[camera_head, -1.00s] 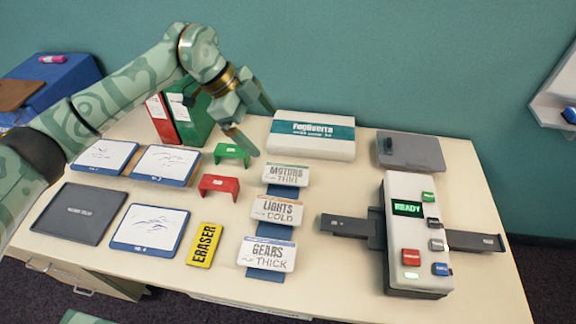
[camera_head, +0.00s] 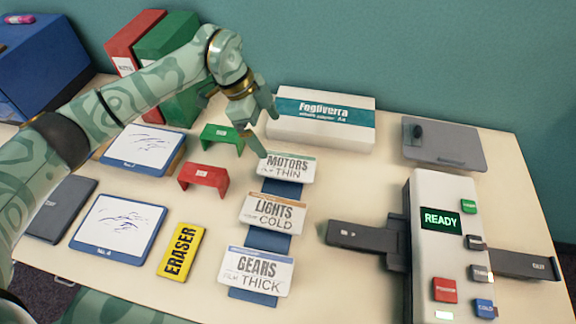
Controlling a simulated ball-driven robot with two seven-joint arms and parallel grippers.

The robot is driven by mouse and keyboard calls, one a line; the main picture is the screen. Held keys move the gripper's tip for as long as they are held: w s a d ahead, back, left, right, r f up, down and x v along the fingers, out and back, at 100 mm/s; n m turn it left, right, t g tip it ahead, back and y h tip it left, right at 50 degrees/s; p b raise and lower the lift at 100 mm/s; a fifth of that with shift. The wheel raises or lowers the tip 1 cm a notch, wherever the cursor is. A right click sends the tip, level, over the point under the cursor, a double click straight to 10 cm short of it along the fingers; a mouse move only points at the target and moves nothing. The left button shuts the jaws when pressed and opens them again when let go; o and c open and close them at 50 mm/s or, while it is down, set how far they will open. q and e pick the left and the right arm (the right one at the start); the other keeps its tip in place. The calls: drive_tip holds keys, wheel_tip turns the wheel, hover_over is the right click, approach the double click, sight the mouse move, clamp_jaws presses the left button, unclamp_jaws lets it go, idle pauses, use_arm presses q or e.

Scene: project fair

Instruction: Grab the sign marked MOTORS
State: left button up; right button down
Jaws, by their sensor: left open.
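The MOTORS sign (camera_head: 287,168), a white card with a green top edge reading MOTORS and THIN, stands tilted at the far end of a blue strip (camera_head: 268,243). Below it on the strip are the LIGHTS sign (camera_head: 274,212) and the GEARS sign (camera_head: 256,271). My left gripper (camera_head: 266,132) is open and empty, just behind and above the MOTORS sign's upper left edge. One fingertip shows close to that edge; whether it touches I cannot tell. My right gripper is out of view.
A green bracket (camera_head: 222,136) and a red bracket (camera_head: 203,177) stand left of the signs, with a yellow eraser (camera_head: 181,251) nearer. A white Fogliverra box (camera_head: 322,135) lies behind. A white machine reading READY (camera_head: 436,270) stands right, its dark tray (camera_head: 362,235) reaching toward the signs.

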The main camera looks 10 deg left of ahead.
use_arm(q)
drive_tip(key=b, duration=0.1)
approach(287, 165)
drive_tip(key=shift+w+d+f, duration=0.15)
drive_tip(key=shift+f, duration=0.35)
drive_tip(key=shift+w+d+f, duration=0.15)
drive_tip(key=shift+f, duration=0.35)
drive_tip(key=x, duration=0.1)
drive_tip(key=b+x, duration=0.1)
drive_tip(key=x, duration=0.1)
drive_tip(key=b+x, duration=0.1)
drive_tip(key=x, duration=0.1)
drive_tip(key=shift+s, duration=0.3)
drive_tip(key=shift+w+d+f, duration=0.1)
drive_tip(key=shift+f, duration=0.2)
drive_tip(key=shift+r, duration=0.15)
drive_tip(key=c, duration=1.1)
